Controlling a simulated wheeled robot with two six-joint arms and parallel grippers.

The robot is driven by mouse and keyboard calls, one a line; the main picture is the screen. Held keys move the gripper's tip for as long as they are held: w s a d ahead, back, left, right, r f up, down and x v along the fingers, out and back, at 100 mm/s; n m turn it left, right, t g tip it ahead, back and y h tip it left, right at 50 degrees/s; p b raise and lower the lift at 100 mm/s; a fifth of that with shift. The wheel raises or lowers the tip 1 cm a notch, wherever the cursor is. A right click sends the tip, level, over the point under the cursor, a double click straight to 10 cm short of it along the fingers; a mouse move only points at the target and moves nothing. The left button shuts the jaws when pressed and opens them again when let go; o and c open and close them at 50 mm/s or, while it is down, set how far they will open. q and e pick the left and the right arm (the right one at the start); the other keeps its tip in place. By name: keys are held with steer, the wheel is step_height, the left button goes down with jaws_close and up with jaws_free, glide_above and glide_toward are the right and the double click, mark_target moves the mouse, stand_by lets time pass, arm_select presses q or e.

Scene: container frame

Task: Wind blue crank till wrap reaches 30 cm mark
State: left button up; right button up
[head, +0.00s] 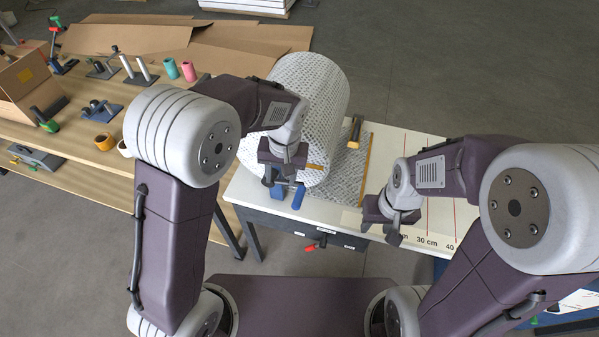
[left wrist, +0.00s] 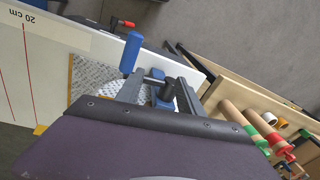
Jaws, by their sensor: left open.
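The large white patterned wrap roll (head: 310,85) stands at the table's left end. Its flat wrap (head: 345,185) lies on the white table and ends at a wooden strip (head: 365,165), left of the 30 cm mark (head: 427,240). The blue crank handle (head: 298,196) is at the front of the roll and also shows in the left wrist view (left wrist: 130,52). My left gripper (head: 283,163) is open just above the crank; its fingers (left wrist: 160,92) are around or above the blue hub, and the handle is outside them. My right gripper (head: 383,228) is open and empty above the scale's front edge.
A wooden bench (head: 95,165) with cardboard, tools and rolls is at the left. A red-tipped lever (head: 316,244) sticks out of the table front.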

mark_target(299, 196)
arm_select(q)
steer(key=s+d+r+m+p, duration=0.2)
steer(key=d+r+p, duration=0.15)
steer(key=d, duration=0.25)
steer(key=f, duration=0.3)
steer(key=f+p, duration=0.1)
steer(key=f, duration=0.1)
steer(key=a+f+p, duration=0.1)
steer(key=f, duration=0.2)
steer(key=shift+f, duration=0.7)
arm_select(e)
step_height(299, 196, up, 9)
steer(key=shift+f, duration=0.2)
arm_select(q)
jaws_close()
arm_select(e)
steer(key=shift+s, duration=0.1)
